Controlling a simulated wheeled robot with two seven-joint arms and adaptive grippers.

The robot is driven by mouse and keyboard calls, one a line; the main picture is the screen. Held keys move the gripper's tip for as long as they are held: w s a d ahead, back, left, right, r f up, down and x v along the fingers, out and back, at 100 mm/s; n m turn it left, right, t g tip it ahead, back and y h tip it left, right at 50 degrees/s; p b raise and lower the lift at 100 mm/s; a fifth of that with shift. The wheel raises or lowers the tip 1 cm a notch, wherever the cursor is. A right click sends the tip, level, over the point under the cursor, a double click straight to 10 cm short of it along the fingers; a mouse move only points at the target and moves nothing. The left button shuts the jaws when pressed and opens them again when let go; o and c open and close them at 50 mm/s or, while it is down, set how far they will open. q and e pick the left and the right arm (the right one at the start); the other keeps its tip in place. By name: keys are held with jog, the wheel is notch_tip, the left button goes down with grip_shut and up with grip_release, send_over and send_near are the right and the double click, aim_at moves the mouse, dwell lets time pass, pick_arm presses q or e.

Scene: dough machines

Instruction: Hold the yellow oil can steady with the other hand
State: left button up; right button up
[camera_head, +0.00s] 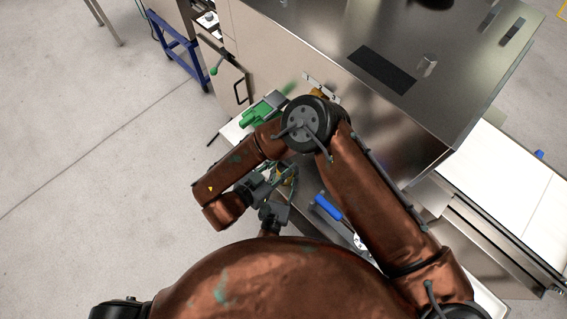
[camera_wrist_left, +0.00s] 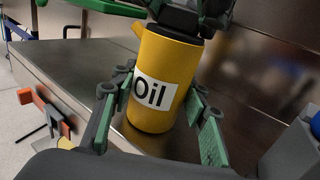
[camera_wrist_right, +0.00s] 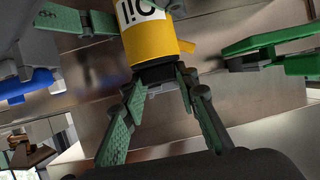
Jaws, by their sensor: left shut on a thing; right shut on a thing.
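The yellow oil can (camera_wrist_left: 158,70) has a white "Oil" label and a dark top. In the left wrist view, my left gripper (camera_wrist_left: 160,108) has its green-padded fingers on both sides of the can's lower body. In the right wrist view the can (camera_wrist_right: 152,42) appears upside down, and my right gripper (camera_wrist_right: 160,82) is shut on its dark top. In the head view, my right gripper (camera_head: 283,174) and left gripper (camera_head: 286,192) meet close together. The can is mostly hidden there. I cannot tell whether its base touches the steel surface.
A steel machine (camera_head: 390,110) stands just beyond the grippers. A green-handled tool (camera_head: 262,112) lies to the upper left, and a blue handle (camera_head: 328,207) lies to the right. A blue frame (camera_head: 180,48) stands at the upper left. The floor at left is clear.

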jog(key=shift+s+d+n+t+y, duration=0.1)
jog(key=shift+n+t+y, duration=0.8)
jog(key=shift+n+y, duration=0.6)
jog(key=shift+c, duration=0.2)
jog(key=o, duration=1.2)
jog(key=v, duration=1.2)
jog(key=shift+f, duration=0.1)
